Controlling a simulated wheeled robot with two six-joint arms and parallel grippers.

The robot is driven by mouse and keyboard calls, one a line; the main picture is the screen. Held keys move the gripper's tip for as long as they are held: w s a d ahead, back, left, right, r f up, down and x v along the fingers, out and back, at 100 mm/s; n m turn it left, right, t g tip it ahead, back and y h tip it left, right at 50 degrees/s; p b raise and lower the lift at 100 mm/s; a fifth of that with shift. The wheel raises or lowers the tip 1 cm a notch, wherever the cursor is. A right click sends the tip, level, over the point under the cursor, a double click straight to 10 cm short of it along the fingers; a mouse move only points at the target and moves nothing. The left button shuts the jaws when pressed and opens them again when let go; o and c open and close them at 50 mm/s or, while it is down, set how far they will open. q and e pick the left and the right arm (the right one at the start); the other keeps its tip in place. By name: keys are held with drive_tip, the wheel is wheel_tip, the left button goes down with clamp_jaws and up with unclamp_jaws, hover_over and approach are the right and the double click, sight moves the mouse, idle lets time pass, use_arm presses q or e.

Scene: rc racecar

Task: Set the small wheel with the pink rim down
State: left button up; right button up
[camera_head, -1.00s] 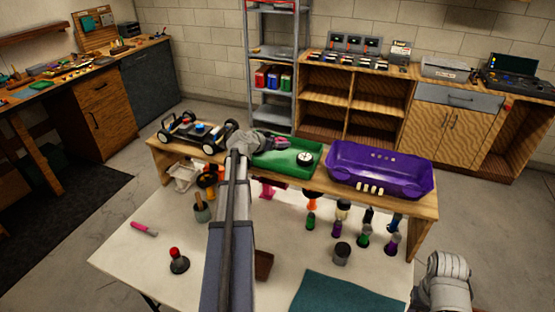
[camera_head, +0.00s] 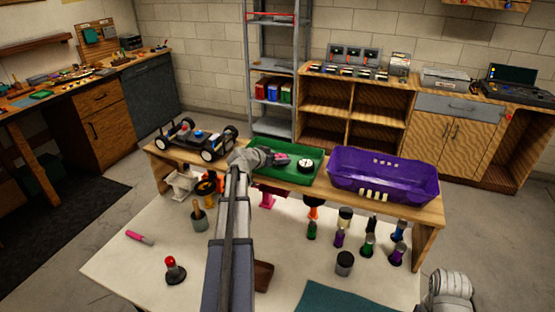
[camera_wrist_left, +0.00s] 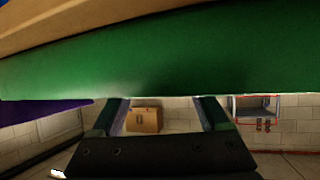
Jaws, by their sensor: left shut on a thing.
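My left gripper (camera_head: 273,157) is over the left part of the green tray (camera_head: 301,148) in the head view. It is shut on the small wheel with the pink rim (camera_head: 283,159), of which only a little pink shows beside the fingers. The wheel is low at the tray; I cannot tell whether it touches the tray floor. In the left wrist view the two fingers (camera_wrist_left: 164,108) reach up to the green tray side, which hides their tips and the wheel. Only a pale part of my right arm shows, at the lower right.
A wheel with a white hub (camera_head: 304,165) lies in the tray's right part. Several bottles and a red-topped tool (camera_head: 174,268) stand on the white table (camera_head: 115,268).

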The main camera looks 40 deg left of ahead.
use_arm(q)
drive_tip(key=o, duration=1.2)
drive_tip(key=shift+s+r+p, duration=0.2)
drive_tip(key=shift+r+p, duration=0.1)
drive_tip(key=shift+p, duration=0.1)
drive_tip(key=p+v, duration=0.4)
drive_tip(key=v, duration=0.6)
drive_tip(key=shift+s+d+r+p, duration=0.1)
drive_tip(key=shift+s+r+p, duration=0.05)
drive_tip(key=shift+p, duration=0.25)
drive_tip(key=shift+s+r, duration=0.15)
drive_tip(key=shift+s, duration=0.35)
